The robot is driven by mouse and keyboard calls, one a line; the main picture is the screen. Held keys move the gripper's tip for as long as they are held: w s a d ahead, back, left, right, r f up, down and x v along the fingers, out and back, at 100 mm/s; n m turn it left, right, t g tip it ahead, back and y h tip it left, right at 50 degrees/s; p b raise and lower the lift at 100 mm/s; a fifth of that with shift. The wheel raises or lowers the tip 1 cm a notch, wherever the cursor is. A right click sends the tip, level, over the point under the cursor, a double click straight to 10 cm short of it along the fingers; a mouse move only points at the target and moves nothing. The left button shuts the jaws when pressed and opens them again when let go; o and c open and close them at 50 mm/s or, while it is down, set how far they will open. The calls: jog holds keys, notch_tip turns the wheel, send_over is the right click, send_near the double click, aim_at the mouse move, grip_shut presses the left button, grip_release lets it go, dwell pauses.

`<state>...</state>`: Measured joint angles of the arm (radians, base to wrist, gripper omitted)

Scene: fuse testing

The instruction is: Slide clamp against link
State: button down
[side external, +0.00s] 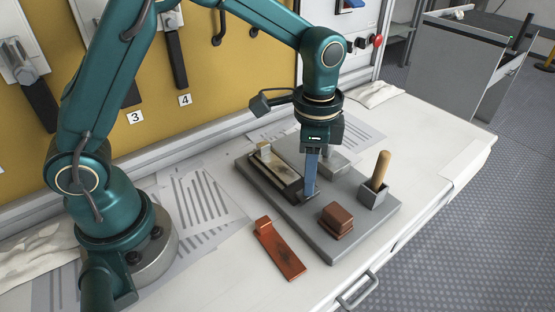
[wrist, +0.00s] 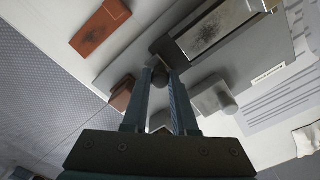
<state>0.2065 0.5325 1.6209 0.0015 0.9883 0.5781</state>
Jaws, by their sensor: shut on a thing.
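A pale link with a dark smudge (side external: 272,170) lies in a dark-edged bed on the grey base plate (side external: 345,238). It also shows in the wrist view (wrist: 212,36). My gripper (side external: 310,190) points down at the near end of that bed. In the wrist view its fingers (wrist: 161,80) are closed on the dark knob of the clamp (wrist: 160,72). The clamp sits low at the link's end, mostly hidden by the fingers in the side view. I cannot tell whether the clamp touches the link.
A reddish-brown plate (side external: 279,250) lies on the white bench in front of the base plate. A brown block (side external: 337,219), a grey holder with a wooden handle (side external: 380,172) and a grey block (side external: 334,160) stand on the base plate, near my gripper. Printed sheets (side external: 195,207) lie behind.

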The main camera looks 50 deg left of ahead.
aim_at(298, 186)
dwell(0.3)
jog(key=shift+a, duration=1.5)
jog(key=c, duration=0.7)
grip_release()
jog(key=shift+r, duration=2.6)
